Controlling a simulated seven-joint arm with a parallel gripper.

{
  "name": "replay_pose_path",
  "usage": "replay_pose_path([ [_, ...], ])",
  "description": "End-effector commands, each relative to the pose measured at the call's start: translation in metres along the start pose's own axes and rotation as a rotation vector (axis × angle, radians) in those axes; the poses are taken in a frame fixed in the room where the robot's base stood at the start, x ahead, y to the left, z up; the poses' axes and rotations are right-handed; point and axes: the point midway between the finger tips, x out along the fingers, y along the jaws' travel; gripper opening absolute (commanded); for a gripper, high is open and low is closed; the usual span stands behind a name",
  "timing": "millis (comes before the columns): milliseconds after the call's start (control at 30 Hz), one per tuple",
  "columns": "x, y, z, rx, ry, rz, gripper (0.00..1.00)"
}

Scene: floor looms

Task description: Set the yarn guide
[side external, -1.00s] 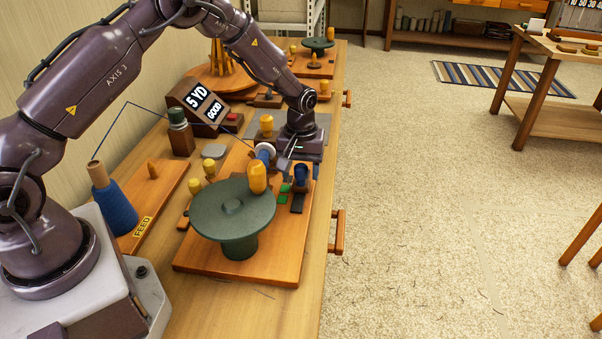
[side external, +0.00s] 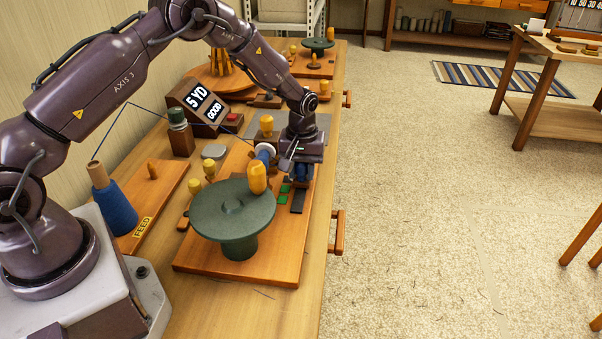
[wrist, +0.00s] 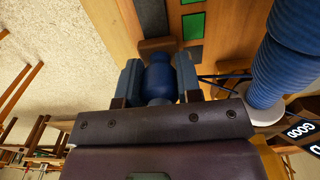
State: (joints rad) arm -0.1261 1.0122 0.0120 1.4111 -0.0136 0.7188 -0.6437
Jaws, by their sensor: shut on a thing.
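The yarn guide's blue knob (wrist: 158,78) stands between the two blue finger pads of my gripper (wrist: 158,72) in the wrist view, and my gripper is shut on it. In the side view my gripper (side external: 302,168) covers most of the knob, at the right of the wooden winder board (side external: 195,263). Green marks (wrist: 193,25) and a dark strip (wrist: 152,18) lie on the board beside the knob. A blue-wound spool (wrist: 272,70) lies close to the right of my gripper in the wrist view. Contact below the knob is hidden.
A green round disc (side external: 225,205) with a yellow handle (side external: 257,178) stands in front of my gripper. A display (side external: 198,105) reads "5 YD GOOD". A blue yarn cone (side external: 116,207) stands at left, its strand running toward the winder. The bench's right edge is close.

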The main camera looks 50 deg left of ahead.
Motion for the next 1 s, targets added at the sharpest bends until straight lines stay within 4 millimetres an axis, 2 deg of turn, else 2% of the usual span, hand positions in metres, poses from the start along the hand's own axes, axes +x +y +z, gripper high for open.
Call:
replay_pose_path([
  [100, 0.0, 0.001, -0.016, 0.0, 0.002, 0.002, 0.0],
  [200, 0.0, 0.001, -0.023, 0.001, 0.001, 0.002, 0.0],
  [500, -0.001, 0.0, -0.026, 0.002, 0.009, 0.005, 0.0],
  [533, -0.001, 0.0, -0.027, 0.002, 0.01, 0.005, 0.39],
  [600, -0.001, 0.0, -0.026, 0.002, 0.009, 0.004, 0.55],
  [633, -0.001, 0.0, -0.026, 0.002, 0.008, 0.004, 0.58],
  [867, -0.001, 0.0, -0.024, 0.001, 0.003, 0.003, 0.58],
  [1000, -0.009, 0.001, -0.024, 0.001, 0.004, 0.003, 0.58],
])
